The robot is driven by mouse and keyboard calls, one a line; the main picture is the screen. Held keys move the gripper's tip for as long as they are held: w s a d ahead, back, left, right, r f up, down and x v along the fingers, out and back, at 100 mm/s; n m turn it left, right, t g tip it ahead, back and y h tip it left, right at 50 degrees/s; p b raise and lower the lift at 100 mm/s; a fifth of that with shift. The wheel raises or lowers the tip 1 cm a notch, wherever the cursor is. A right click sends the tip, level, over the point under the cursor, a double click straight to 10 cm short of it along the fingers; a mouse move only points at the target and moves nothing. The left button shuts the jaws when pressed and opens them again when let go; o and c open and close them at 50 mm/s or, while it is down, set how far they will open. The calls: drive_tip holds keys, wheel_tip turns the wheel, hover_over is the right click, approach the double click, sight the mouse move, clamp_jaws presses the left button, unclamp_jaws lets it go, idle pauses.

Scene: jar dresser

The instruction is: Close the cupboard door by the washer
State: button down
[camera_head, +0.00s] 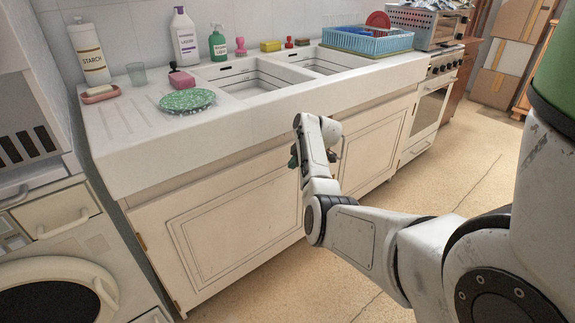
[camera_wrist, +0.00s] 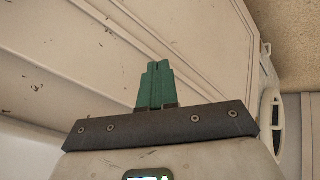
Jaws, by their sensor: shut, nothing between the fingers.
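The cupboard door by the washer (camera_head: 235,225) is a worn cream panel with a raised frame, under the sink. Its brass hinges are on the left, beside the washer (camera_head: 50,290). Its right edge is partly behind my gripper, and I cannot tell whether it stands slightly ajar. My gripper (camera_head: 293,160) is at the door's right end, mostly hidden by my wrist. In the wrist view, my green fingers (camera_wrist: 158,66) are together and empty, in front of a cream panelled surface (camera_wrist: 200,50). Whether they touch it is unclear.
A second cupboard door (camera_head: 375,150) is right of my gripper, then the stove (camera_head: 432,105). The sink counter (camera_head: 265,120) overhangs the doors and holds a green plate (camera_head: 187,100), bottles and a blue rack (camera_head: 367,40). The floor (camera_head: 300,290) before the cupboard is clear.

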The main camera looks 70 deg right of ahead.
drive_tip(key=s+r+p, duration=0.1)
drive_tip(key=s+r, duration=0.4)
drive_tip(key=r, duration=0.1)
drive_tip(key=shift+s+d+r, duration=0.2)
drive_tip(key=w+a+f+m+g+y, duration=0.15)
drive_tip(key=a+f, duration=0.25)
drive_tip(key=a, duration=0.5)
drive_tip(key=w+a+f, duration=0.3)
drive_tip(key=a+f, duration=0.1)
drive_tip(key=a, duration=0.4)
drive_tip(key=w+a+f+m+g+y, duration=0.15)
drive_tip(key=a+f, duration=0.25)
drive_tip(key=a, duration=0.5)
drive_tip(key=s+a+f, duration=0.1)
drive_tip(key=a, duration=0.5)
drive_tip(key=s+a+f, duration=0.2)
drive_tip(key=a, duration=0.4)
drive_tip(key=s+a+r+m+g, duration=0.2)
drive_tip(key=s+a, duration=1)
drive_tip(key=a, duration=0.4)
wheel_tip(320, 180, up, 14)
drive_tip(key=p, duration=1.4)
drive_tip(key=shift+r+p, duration=0.15)
drive_tip(key=shift+p, duration=0.25)
drive_tip(key=shift+d, duration=0.1)
